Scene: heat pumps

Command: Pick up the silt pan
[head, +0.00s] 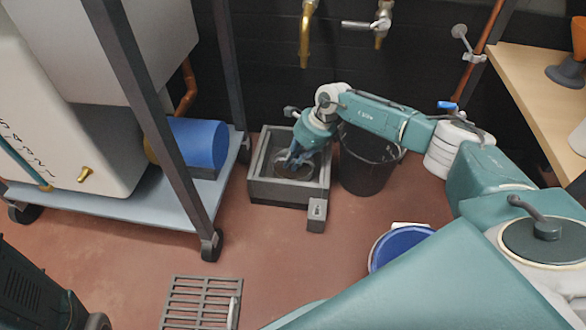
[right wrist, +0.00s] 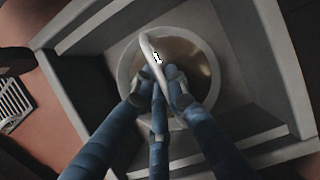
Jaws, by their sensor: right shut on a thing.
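The silt pan is a round, pale-rimmed pan with brownish contents and a raised pale handle. It sits inside a grey open box (head: 285,194) on the floor in the head view, where my gripper partly covers it. In the right wrist view the silt pan (right wrist: 198,52) shows from above, within the box walls. My right gripper (head: 297,157) reaches down into the box. In the right wrist view its blue fingers (right wrist: 163,82) are closed together on the pan's handle. I cannot tell whether the pan touches the box bottom. My left gripper is not in view.
A black bucket (head: 366,172) stands close right of the box. A small grey block (head: 317,214) is in front. A blue-lined bucket (head: 398,245) and a floor grate (head: 202,302) are nearer. A wheeled rack (head: 120,200) stands left, a wooden bench (head: 530,95) right.

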